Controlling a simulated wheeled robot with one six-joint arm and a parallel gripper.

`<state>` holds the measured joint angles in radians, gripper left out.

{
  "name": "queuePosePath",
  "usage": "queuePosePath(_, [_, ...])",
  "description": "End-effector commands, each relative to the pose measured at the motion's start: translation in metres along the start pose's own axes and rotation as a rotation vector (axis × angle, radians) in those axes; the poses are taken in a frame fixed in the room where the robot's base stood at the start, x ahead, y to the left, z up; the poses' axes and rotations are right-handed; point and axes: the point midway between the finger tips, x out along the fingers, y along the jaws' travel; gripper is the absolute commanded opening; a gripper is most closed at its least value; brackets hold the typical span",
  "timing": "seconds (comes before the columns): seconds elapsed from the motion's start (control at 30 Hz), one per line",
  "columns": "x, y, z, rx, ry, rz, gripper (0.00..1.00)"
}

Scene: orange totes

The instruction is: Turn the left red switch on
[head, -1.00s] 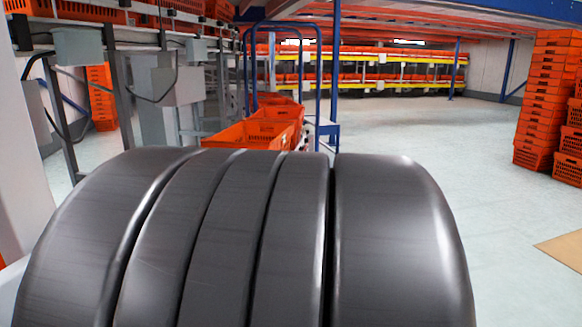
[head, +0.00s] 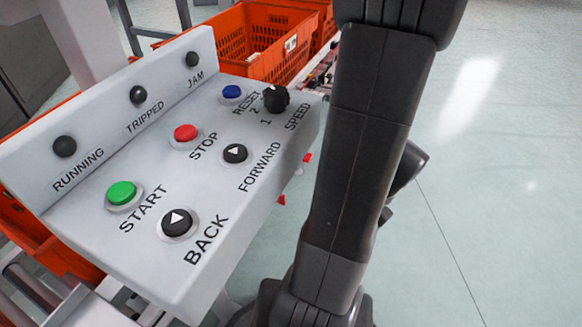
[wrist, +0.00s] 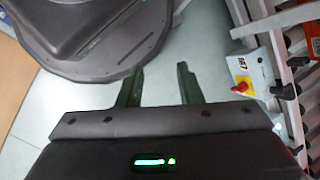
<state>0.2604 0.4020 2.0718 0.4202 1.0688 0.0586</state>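Two small red parts, one nearer (head: 281,199) and one farther (head: 307,157), show at the right edge of the control box in the head view; most of each is hidden, and I cannot tell their setting. In the wrist view a red knob (wrist: 241,88) sits on a yellow plate on a pale box (wrist: 250,68) right of my gripper. I cannot tell which red part this is. My gripper (wrist: 158,80) is open and empty, its dark fingers spread, apart from the knob. The fingers do not show in the head view.
The grey control box (head: 150,265) carries a green START button (head: 121,193), a red STOP button (head: 186,132), and black and blue controls. Orange totes (head: 262,50) stand behind it. Black knobs (wrist: 284,90) sit right of the red knob. Pale floor (head: 480,200) is clear at right.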

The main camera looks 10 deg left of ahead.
Motion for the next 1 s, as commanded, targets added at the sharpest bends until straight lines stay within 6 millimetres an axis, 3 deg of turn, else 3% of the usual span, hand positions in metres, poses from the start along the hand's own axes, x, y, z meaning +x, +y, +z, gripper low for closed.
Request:
queuePosePath(0.6, [0.081,-0.089,-0.12,0.456,-0.445,-0.424,0.33])
queuePosePath(1.0, [0.152,-0.118,-0.206,0.702,-0.705,-0.728,0.33])
